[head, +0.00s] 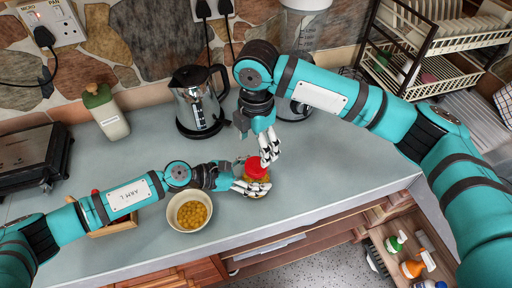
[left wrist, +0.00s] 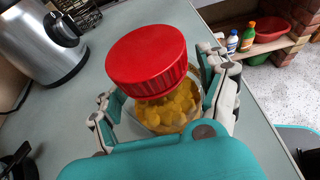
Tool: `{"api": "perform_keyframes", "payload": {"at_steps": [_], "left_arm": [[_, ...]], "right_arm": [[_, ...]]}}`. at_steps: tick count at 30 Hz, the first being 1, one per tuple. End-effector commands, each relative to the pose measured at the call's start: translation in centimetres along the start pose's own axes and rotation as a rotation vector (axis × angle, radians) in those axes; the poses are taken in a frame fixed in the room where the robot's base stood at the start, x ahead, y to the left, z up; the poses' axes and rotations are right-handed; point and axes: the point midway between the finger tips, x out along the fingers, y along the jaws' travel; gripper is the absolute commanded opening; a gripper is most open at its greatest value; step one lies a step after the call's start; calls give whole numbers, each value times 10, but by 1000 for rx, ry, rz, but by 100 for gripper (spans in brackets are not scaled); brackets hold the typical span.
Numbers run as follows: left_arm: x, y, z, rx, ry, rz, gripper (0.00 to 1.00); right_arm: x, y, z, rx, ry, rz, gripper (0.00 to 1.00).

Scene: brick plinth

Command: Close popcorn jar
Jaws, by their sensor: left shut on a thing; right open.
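The popcorn jar (left wrist: 168,112) is clear, with yellow popcorn inside. In the left wrist view it stands between the fingers of my left gripper (left wrist: 165,100), which is shut on it. A red ribbed lid (left wrist: 147,58) is over the jar's mouth; whether it is fully seated I cannot tell. In the head view the red lid (head: 256,170) is just above my left gripper (head: 252,188). My right gripper (head: 267,158) is open, pointing down right by the lid; contact is unclear. No right fingers show on the lid in the left wrist view.
A white bowl of yellow balls (head: 172,223) is in front of my left arm. A kettle (head: 200,103) and a blender (head: 303,60) stand behind. A bottle (head: 108,115) is at back left, a dish rack (head: 425,50) at right. Counter right of the jar is clear.

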Motion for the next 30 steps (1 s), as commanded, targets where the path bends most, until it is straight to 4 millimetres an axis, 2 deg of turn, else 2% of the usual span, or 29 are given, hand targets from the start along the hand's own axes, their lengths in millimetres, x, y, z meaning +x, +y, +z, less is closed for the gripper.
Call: {"api": "perform_keyframes", "payload": {"at_steps": [8,11,22,30], "left_arm": [[0,0,-1,0,2,-1,0],[0,0,-1,0,2,-1,0],[0,0,-1,0,2,-1,0],[0,0,-1,1,2,-1,0]], "right_arm": [[4,0,0,-1,0,-2,74],[14,0,0,0,0,-3,74],[68,0,0,-1,0,-2,74],[81,0,0,-2,0,0,74]]}}
